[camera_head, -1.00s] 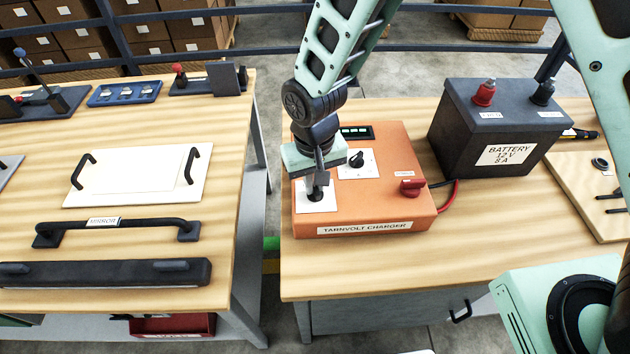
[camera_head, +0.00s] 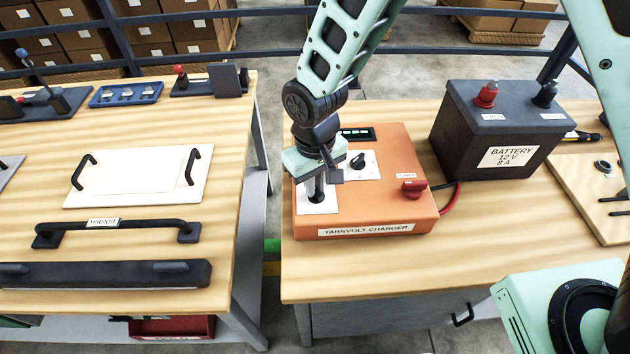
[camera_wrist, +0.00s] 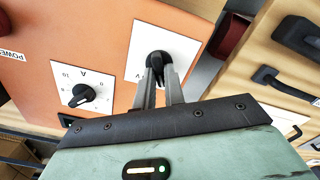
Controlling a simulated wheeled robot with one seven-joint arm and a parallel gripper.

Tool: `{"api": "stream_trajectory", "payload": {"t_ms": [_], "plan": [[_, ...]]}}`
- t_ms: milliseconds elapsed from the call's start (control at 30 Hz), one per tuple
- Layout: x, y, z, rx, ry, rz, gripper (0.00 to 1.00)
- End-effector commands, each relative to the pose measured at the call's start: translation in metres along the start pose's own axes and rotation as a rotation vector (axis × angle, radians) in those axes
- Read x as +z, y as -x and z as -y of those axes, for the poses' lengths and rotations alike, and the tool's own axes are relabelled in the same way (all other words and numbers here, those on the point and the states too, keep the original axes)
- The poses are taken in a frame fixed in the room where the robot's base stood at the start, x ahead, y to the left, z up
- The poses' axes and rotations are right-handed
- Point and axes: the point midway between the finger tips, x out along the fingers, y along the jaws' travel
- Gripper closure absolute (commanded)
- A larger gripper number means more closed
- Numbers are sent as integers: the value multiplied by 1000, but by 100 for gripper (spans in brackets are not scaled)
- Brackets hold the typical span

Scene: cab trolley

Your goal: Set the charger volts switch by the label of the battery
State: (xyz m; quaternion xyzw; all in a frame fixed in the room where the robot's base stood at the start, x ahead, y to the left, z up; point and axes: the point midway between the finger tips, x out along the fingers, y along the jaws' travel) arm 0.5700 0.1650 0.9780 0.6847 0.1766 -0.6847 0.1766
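The orange Tarnvolt charger (camera_head: 385,215) sits on the right table. Its volts switch, a black knob on a white plate marked V, is at the charger's left; it shows in the wrist view (camera_wrist: 158,64). My gripper (camera_head: 318,185) points down onto this knob, its two fingers close together on either side of it. The fingers hide part of the knob and its scale, so its setting cannot be read. The amps knob (camera_wrist: 82,95) stands free beside it. The red power switch (camera_head: 412,189) is at the right. The dark battery (camera_head: 480,140) is labelled 12 V, 8 A.
Red and black cables (camera_head: 450,198) run between charger and battery. A wooden board (camera_head: 590,200) with fittings lies to the right. The left table (camera_head: 225,110) holds a white panel (camera_head: 110,180) and a black bar handle (camera_head: 130,224). A gap separates the tables.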

Motion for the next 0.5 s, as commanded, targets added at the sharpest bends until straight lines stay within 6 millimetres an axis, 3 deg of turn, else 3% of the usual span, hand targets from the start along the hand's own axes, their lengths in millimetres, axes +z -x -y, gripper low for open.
{"api": "stream_trajectory", "payload": {"t_ms": [33, 67, 100, 500], "plan": [[0, 0, 0, 0, 3, 1, 78], [0, 0, 0, 0, 2, 1, 70], [0, 0, 0, 0, 2, 1, 67], [-1, 9, 0, -1, 0, -3, 67]]}}
